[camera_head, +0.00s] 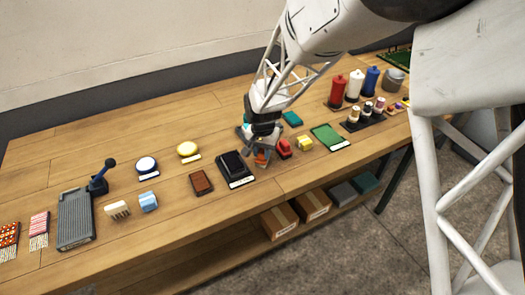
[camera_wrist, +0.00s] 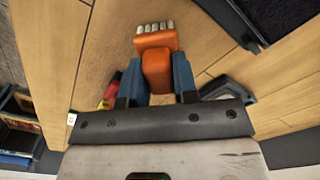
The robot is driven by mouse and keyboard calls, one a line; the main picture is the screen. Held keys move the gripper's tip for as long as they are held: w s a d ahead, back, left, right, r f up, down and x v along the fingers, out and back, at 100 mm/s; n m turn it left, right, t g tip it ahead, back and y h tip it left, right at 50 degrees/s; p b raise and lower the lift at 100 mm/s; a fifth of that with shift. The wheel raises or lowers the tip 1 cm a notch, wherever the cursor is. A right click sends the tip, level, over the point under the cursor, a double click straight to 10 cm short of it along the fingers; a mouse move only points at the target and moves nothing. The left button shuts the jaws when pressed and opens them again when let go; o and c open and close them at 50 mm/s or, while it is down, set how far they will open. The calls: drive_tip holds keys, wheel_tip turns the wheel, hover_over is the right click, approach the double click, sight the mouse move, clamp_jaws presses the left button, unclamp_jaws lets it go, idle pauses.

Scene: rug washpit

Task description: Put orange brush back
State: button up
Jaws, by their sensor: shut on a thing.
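The orange brush (camera_wrist: 157,62) is held between the two fingers of my gripper (camera_wrist: 157,76), its pale bristles pointing away from the palm in the wrist view. In the head view the brush (camera_head: 261,158) shows as a small orange patch under my gripper (camera_head: 259,150), low over the table. I cannot tell if it touches the wood. A black tray-like pad (camera_head: 236,168) with a white label lies just left of the gripper, and its dark corner (camera_wrist: 262,20) shows at the wrist view's upper right. My gripper hides part of the brush.
A red item (camera_head: 284,148) and a yellow block (camera_head: 305,143) lie close right of the gripper. A green labelled mat (camera_head: 329,136) is farther right. A brown block (camera_head: 201,183) lies left of the black pad. Bottles (camera_head: 354,86) stand at the back right. Wood is bare along the front.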

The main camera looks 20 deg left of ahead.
sight(262, 150)
drive_tip(key=o, duration=1)
drive_tip(key=shift+f, duration=0.1)
wheel_tip(262, 150, up, 12)
drive_tip(key=shift+r, duration=0.2)
idle(0.3)
idle(0.5)
